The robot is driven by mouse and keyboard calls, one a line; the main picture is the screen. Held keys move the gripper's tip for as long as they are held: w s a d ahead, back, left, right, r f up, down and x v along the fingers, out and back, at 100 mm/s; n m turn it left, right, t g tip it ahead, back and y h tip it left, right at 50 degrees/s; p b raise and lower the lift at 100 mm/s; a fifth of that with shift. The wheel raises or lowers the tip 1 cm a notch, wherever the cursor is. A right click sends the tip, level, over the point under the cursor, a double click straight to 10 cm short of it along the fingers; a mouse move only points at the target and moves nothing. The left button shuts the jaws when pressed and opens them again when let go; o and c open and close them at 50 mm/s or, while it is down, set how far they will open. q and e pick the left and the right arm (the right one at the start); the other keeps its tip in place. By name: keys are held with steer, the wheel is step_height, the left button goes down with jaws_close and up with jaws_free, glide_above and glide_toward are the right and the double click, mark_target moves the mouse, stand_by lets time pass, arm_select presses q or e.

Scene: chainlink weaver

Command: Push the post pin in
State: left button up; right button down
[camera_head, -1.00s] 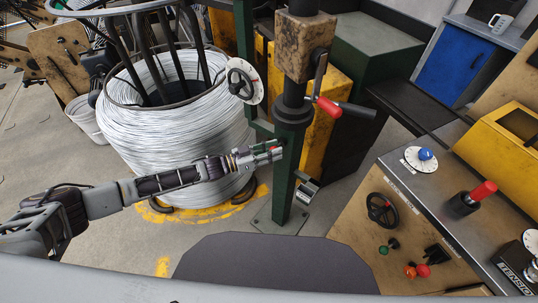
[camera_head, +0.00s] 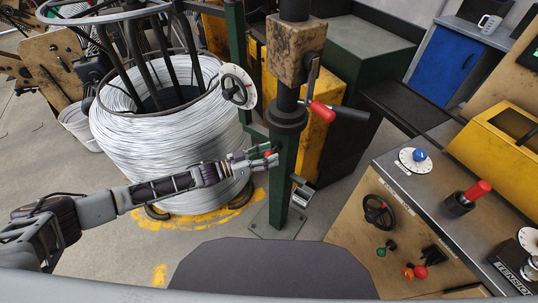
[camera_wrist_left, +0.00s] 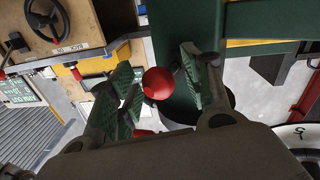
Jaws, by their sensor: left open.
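The post pin shows as a round red knob (camera_wrist_left: 157,83) at the side of the dark green post (camera_wrist_left: 174,40) in the left wrist view. In the head view the knob (camera_head: 268,154) is a small red spot against the post (camera_head: 283,170). My left gripper (camera_head: 264,156) is beside the post at the knob. Its fingers are open, one on each side of the knob, with gaps showing in the wrist view. My right gripper is not in view.
A large coil of white wire (camera_head: 150,135) stands left of the post, just behind my left arm. A control desk (camera_head: 415,200) with knobs and a red-topped lever is at the right.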

arm_select(q)
steer(key=v, duration=1.1)
steer(key=shift+s+a, duration=0.15)
steer(key=shift+a, duration=0.1)
stand_by(0.4)
